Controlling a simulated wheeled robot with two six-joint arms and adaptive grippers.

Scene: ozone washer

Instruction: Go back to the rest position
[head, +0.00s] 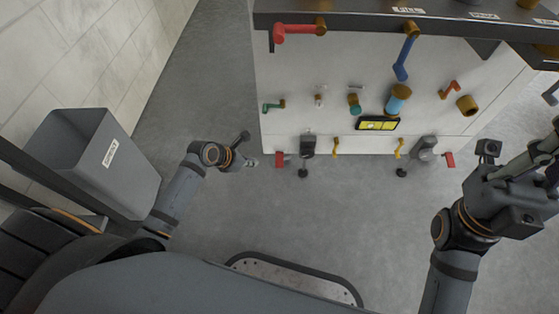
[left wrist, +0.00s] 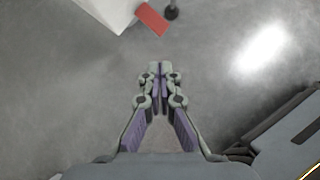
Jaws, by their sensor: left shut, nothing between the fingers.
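My left gripper (head: 250,163) hangs over the grey floor, left of the washer panel's lower left corner. In the left wrist view its fingers (left wrist: 157,68) meet at the tips, with nothing between them and only floor below. My right gripper (head: 543,152) is at the right edge, right of the panel's lower right corner. Its fingers are partly cut off by the frame, so I cannot tell if it is open or shut.
The white washer panel (head: 300,75) has red, blue, green and yellow valves and a yellow display (head: 377,124). A red pedal (left wrist: 151,19) shows near the panel corner in the left wrist view. A grey bin (head: 125,148) stands at left by the tiled wall (head: 95,50). Floor between is clear.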

